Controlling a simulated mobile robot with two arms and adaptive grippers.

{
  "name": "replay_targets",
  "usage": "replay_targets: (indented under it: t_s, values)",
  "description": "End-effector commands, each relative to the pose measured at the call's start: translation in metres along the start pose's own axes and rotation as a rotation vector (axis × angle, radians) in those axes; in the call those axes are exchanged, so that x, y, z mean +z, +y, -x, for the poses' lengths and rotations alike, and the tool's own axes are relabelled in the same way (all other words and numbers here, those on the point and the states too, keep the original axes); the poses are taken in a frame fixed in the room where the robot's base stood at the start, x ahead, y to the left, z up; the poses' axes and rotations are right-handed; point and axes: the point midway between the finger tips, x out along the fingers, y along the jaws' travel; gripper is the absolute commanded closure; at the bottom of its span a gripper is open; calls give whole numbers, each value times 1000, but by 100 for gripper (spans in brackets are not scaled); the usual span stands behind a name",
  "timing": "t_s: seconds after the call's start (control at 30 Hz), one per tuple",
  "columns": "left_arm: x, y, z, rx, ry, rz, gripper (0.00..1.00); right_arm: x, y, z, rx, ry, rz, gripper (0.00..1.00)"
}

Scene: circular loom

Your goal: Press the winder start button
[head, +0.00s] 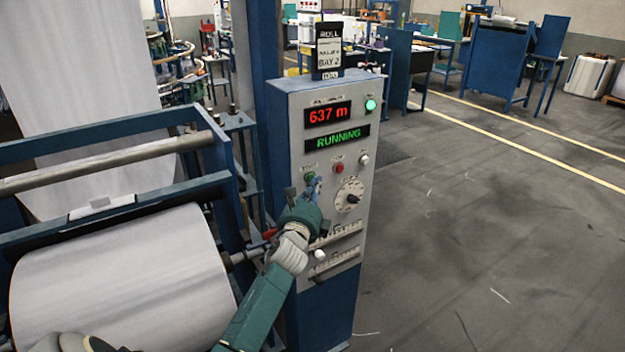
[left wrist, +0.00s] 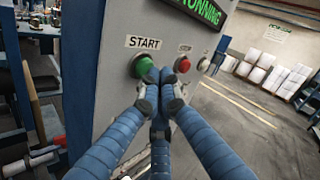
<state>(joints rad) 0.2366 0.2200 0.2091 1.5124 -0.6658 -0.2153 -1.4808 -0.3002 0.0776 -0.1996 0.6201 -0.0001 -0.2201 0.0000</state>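The winder control panel (head: 335,150) stands beside the roll, with a green start button (head: 310,176) at its left. In the left wrist view the button (left wrist: 141,66) sits under a START label and looks uncovered. My left gripper (head: 313,188) is in front of the panel, just below the start button. In the left wrist view its blue fingers (left wrist: 163,84) come together, shut and empty, with the tips just right of and below the button. I cannot tell whether they touch it.
A red button (head: 338,168), a white button (head: 363,158) and a dial (head: 349,195) are close by. The displays read 637 m and RUNNING (head: 337,138), and a green lamp (head: 370,105) is lit. The fabric roll (head: 120,275) fills the lower left. Floor at right is open.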

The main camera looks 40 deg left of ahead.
Motion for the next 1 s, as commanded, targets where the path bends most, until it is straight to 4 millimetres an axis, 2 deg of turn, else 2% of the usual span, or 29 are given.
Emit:
replay_targets:
  t_s: [0.23, 0.57, 1.0]
  values:
    - [-6, -6, 9, 1, 0, 1, 100, 0, 0, 1, 0, 0, 0, 53]
    - [-8, -7, 10, 0, 1, 0, 100, 0, 0, 1, 0, 0, 1, 53]
    - [-29, -27, 38, 0, 2, 2, 100, 0, 3, 2, 3, -1, 2, 53]
